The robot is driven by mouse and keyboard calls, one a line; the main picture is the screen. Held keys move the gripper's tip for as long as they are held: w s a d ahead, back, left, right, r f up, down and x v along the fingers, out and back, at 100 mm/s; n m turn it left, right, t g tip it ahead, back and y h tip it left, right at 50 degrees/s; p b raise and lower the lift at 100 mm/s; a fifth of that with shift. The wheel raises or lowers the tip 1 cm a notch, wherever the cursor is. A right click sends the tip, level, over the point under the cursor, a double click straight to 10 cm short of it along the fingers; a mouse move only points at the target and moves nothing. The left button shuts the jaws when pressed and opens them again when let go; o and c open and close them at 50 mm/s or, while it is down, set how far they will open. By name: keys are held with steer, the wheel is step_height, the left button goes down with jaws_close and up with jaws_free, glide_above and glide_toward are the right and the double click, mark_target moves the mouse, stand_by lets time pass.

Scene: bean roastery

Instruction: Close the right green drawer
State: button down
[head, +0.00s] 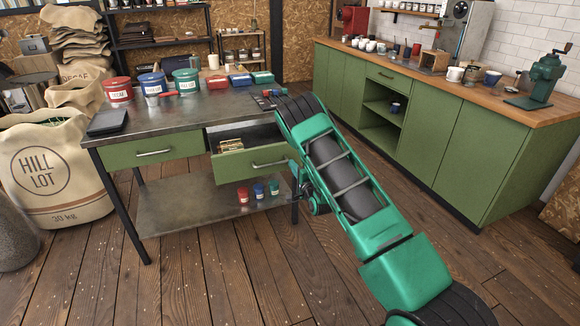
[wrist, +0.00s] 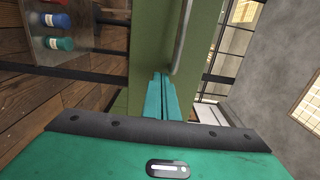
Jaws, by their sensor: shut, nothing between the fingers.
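The right green drawer (head: 252,163) of the metal-topped table stands pulled out, and its open top shows a brass-coloured item inside. Its front (wrist: 150,50) runs up the middle of the wrist view, with the bar handle (wrist: 183,38) beside the fingers. My gripper (wrist: 161,80) is shut and empty, its teal fingers pointing at the drawer front near one end of the handle. I cannot tell whether the fingertips touch the front. The left green drawer (head: 152,153) is closed.
The table top (head: 190,112) holds a dark tablet, lidded tins and small boxes. Its lower shelf (head: 185,207) carries small red, blue and green tins. A green counter (head: 440,125) stands at the right. Wooden floor in front of the table is clear.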

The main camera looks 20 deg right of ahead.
steer(key=shift+w, duration=1.05)
